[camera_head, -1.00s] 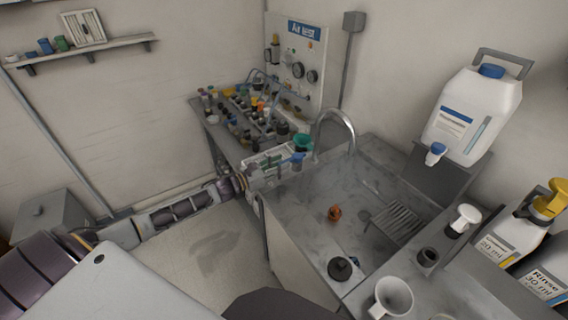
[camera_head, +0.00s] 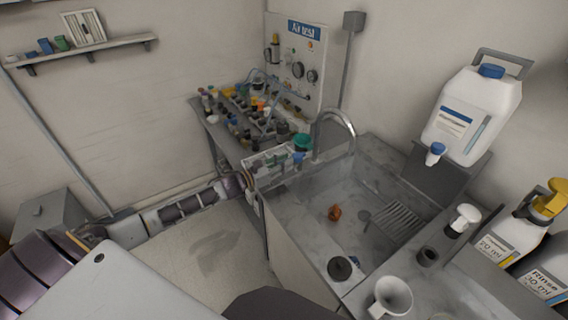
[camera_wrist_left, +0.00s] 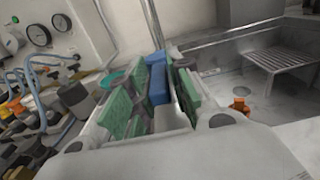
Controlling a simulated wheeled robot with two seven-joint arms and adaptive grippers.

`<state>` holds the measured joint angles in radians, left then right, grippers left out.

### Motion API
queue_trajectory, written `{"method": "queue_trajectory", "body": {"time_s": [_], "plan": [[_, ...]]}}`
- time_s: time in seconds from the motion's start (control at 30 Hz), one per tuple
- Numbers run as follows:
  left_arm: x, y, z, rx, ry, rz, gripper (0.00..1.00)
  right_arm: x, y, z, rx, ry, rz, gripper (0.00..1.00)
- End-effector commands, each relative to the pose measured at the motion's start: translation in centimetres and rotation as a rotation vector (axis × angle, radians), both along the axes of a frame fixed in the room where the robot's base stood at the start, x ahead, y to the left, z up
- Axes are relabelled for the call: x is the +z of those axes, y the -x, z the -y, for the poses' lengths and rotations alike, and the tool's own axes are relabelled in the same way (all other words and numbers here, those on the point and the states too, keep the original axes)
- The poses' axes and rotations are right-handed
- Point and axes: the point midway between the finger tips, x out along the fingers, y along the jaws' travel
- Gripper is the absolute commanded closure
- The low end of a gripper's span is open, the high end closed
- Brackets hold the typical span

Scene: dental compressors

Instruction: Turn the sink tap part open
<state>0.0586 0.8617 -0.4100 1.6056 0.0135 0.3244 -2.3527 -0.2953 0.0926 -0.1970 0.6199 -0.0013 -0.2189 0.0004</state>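The sink tap has a curved grey spout (camera_head: 336,122) at the back left of the sink (camera_head: 318,185). A small blue piece, which looks like the tap's lever, shows in the head view (camera_head: 298,157) beside the spout's foot. It is larger in the left wrist view (camera_wrist_left: 157,78). My left gripper (camera_head: 285,162) reaches in from the left at this blue piece. In the left wrist view its green-padded fingers (camera_wrist_left: 166,88) stand apart with a gap between them. The blue piece shows at the fingertips; I cannot tell if they touch it. My right gripper is not in view.
A bench with many small bottles (camera_head: 240,118) and a gauge panel (camera_head: 297,62) stand behind my left gripper. An orange item (camera_head: 335,213) and a grey rack (camera_head: 398,222) lie in the sink. A white jug (camera_head: 472,115) stands right of the tap.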

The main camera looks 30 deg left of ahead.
Motion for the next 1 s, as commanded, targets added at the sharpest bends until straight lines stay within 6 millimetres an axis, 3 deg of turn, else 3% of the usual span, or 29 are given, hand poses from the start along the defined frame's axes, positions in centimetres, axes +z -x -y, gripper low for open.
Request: {"method": "queue_trajectory", "body": {"time_s": [0.13,1.0], "plan": [[0.0,0.01,0.0,0.0,0.0,0.0,1.0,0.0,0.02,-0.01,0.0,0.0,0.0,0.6],[0.06,0.19,0.99,0.063,0.006,0.003,1.0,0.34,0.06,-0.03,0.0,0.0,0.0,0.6]]}}
